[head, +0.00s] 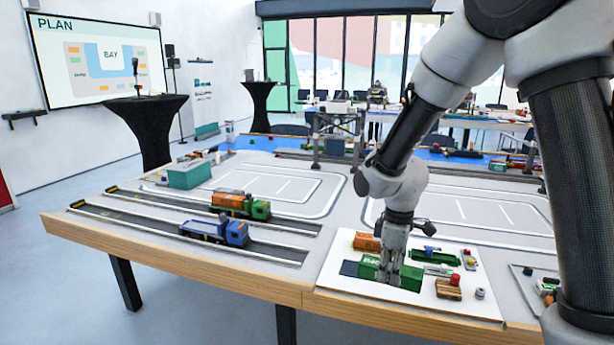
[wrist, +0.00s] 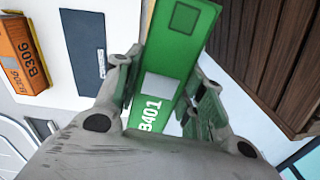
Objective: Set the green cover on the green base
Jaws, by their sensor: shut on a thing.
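The green cover (head: 411,279), a long green block, is between the fingers of my gripper (head: 388,278) at the front of the white board. In the wrist view the cover (wrist: 178,45) bears the mark B401 and a grey square, and both fingers (wrist: 163,100) close on its sides. Whether it touches the board is unclear. A low green tray-like piece (head: 420,259), which looks like the green base, lies behind and to the right of my gripper. Part of it is hidden by small items on it.
An orange block (head: 367,242) lies behind my gripper, and a dark flat panel (head: 349,268) to the left. A brown wooden block (head: 448,290) with a red piece (head: 455,279) and a grey knob (head: 480,293) stand to the right. Two toy trucks (head: 215,230) stand on lanes farther left.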

